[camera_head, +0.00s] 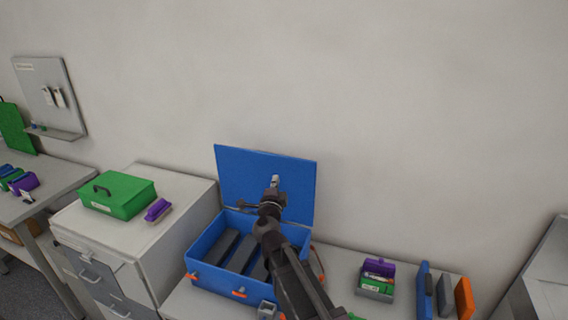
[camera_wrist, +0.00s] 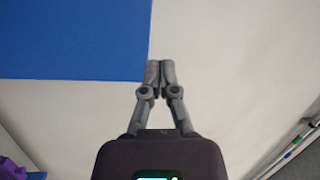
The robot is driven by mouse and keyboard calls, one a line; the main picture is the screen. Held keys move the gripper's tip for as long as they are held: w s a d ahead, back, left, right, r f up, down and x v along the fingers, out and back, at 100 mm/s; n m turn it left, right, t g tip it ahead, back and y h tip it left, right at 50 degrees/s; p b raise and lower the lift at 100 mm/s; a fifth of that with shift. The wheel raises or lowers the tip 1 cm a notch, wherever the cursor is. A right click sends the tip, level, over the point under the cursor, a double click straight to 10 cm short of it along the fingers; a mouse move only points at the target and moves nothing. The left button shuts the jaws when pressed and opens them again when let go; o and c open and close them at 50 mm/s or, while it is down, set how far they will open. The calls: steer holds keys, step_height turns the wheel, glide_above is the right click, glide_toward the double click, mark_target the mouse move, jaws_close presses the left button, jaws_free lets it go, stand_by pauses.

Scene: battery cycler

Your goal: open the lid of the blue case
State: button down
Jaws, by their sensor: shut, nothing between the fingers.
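The blue case (camera_head: 207,262) stands on the bench in the head view, with orange latches on its front. Its blue lid (camera_head: 240,172) is raised and stands upright behind the case, near the wall. Dark grey blocks (camera_head: 243,254) lie inside. My gripper (camera_head: 275,181) is in front of the lid in the head view; my arm reaches over the case and hides part of its right side. In the wrist view my gripper (camera_wrist: 160,68) is shut and empty, its tips near the lower right corner of the blue lid (camera_wrist: 70,40). I cannot tell whether they touch it.
A green case (camera_head: 118,196) and a purple item (camera_head: 158,210) sit on the drawer cabinet at left. A tray with green and purple items (camera_head: 377,279) and upright blue (camera_head: 424,291) and orange (camera_head: 464,298) panels stand at right. The wall is close behind.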

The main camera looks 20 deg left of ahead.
mark_target(288, 157)
steer(key=shift+s+a+f+m+g+h, duration=0.15)
steer(key=shift+s+a+m+h, duration=0.2)
steer(key=shift+m+h, duration=0.45)
steer(key=shift+s+a+f+m+g+h, duration=0.1)
steer(key=shift+s+a+f+m+h, duration=0.25)
steer(key=shift+m+h, duration=0.5)
steer(key=shift+s+a+m+g+h, duration=0.2)
steer(key=shift+s+m+h, duration=0.35)
steer(key=shift+m, duration=0.4)
steer(key=shift+w, duration=0.2)
steer(key=w, duration=0.9)
steer(key=w+d+p, duration=0.1)
steer(key=w, duration=0.3)
steer(key=shift+w+r, duration=0.4)
steer(key=shift+d, duration=0.1)
steer(key=w, duration=0.6)
steer(key=shift+d+r, duration=0.15)
steer(key=shift+d, duration=0.05)
